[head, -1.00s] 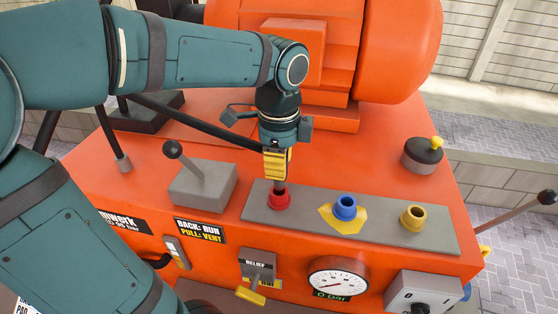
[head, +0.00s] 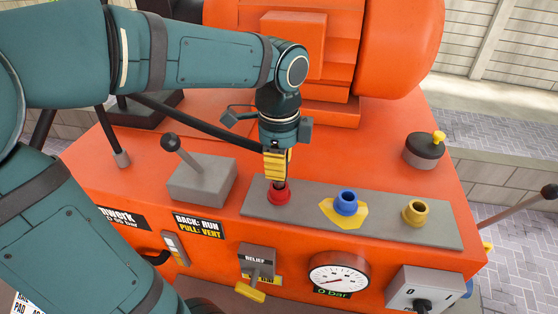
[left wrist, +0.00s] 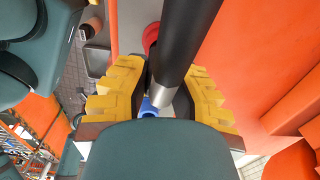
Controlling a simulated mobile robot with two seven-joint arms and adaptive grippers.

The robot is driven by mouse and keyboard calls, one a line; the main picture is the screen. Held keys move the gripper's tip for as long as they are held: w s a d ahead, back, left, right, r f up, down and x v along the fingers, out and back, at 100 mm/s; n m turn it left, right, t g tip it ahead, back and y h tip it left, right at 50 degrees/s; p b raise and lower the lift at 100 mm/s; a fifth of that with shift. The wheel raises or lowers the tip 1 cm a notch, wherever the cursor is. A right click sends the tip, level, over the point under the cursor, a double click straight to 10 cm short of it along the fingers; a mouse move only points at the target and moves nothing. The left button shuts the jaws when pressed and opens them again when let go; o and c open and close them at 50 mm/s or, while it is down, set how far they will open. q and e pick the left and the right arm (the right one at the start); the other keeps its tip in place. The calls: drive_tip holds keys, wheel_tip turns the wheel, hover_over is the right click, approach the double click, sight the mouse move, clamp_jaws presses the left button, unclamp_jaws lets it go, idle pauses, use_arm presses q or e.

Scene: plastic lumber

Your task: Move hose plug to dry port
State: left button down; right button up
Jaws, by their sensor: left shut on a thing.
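My left gripper (head: 277,166), with yellow ribbed fingers, points down over the red port (head: 279,196) on the grey port plate (head: 390,225). It is shut on the hose plug at the end of a black hose (head: 205,126). In the left wrist view the black plug body (left wrist: 185,50) with its silver end (left wrist: 163,93) lies between the fingers. The plug's lower end meets the red port in the head view; how deep it sits is hidden. The blue port (head: 346,203), on a yellow patch, and the brass-yellow port (head: 414,212) stand empty to the right. My right gripper is not in view.
A grey lever box (head: 200,182) stands left of the port plate. A relief lever (head: 257,268), a gauge (head: 338,276) reading about 0 bar and a switch box (head: 425,290) are on the front. The orange motor housing (head: 300,45) rises behind.

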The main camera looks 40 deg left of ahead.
use_arm(q)
drive_tip(key=shift+s+d+f+b, duration=0.1)
drive_tip(key=shift+s+f+b, duration=0.1)
drive_tip(key=shift+f+b, duration=0.5)
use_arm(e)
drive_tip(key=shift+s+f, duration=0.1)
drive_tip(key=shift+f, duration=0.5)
